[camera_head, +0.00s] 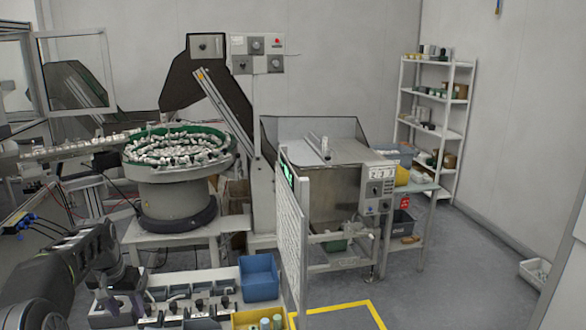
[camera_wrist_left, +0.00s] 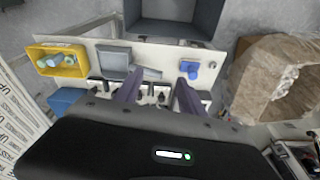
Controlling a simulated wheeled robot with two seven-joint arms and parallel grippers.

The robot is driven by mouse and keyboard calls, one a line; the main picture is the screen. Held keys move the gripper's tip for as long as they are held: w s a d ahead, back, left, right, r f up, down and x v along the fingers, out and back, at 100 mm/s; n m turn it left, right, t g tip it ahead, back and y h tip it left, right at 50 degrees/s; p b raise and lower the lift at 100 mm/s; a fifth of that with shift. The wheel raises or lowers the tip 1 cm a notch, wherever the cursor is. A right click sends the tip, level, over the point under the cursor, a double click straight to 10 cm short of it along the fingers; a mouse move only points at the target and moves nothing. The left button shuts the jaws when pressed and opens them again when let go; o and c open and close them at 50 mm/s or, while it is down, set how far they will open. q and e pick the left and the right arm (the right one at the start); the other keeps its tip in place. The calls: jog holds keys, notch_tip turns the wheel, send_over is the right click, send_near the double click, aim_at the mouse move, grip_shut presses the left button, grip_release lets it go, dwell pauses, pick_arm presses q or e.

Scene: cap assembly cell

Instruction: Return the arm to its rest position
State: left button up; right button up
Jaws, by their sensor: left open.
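My left arm (camera_head: 45,285) comes in from the lower left of the head view, bent low by the near bench. My left gripper (camera_head: 124,302) hangs over the left end of the bench panel, partly cut off by dark links. In the left wrist view the two purple-grey fingers (camera_wrist_left: 158,90) stand apart with nothing held between them. A row of small dark and white fixtures (camera_wrist_left: 160,93) lies beyond and beneath the fingers; I cannot tell whether they touch. My right gripper is in neither view.
A blue bin (camera_head: 260,280) and a yellow bin (camera_head: 243,321) with cylinders stand on the bench. A white mesh guard (camera_head: 290,235) rises at its right. The bowl feeder (camera_head: 175,190) is behind. Clear floor (camera_head: 450,275) lies right. A brown wrapped box (camera_wrist_left: 255,85) shows in the wrist view.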

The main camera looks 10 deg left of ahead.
pick_arm(q)
jog(key=w+d+f+t+b, duration=0.1)
jog(key=d+f, duration=0.3)
jog(key=f, duration=0.3)
jog(key=w+d+f+t, duration=0.1)
jog(key=w+d+f, duration=0.1)
jog(key=d+f, duration=0.4)
jog(key=s+d+f+h+b, duration=0.1)
jog(key=s+d+f, duration=0.2)
jog(key=d+f, duration=0.4)
jog(key=s+d+f+h+b, duration=0.1)
jog(key=s+d+f+b, duration=0.1)
jog(key=s+d+f, duration=0.45)
jog(key=s+d+f+g+h+b, duration=0.1)
jog(key=s+d+f+b, duration=0.1)
jog(key=s+d+f, duration=0.3)
jog(key=s+d+f+g+h+b, duration=0.1)
jog(key=s+d+f, duration=0.4)
jog(key=s, duration=0.6)
jog(key=s+d+f+g+b, duration=0.1)
jog(key=s+d+f+b, duration=0.2)
jog(key=s, duration=0.6)
jog(key=d+f, duration=0.2)
jog(key=d, duration=0.1)
jog(key=shift+d+f+g+h, duration=0.3)
jog(key=shift+d+f+h, duration=0.05)
jog(key=shift+h, duration=0.05)
jog(key=shift+s, duration=0.1)
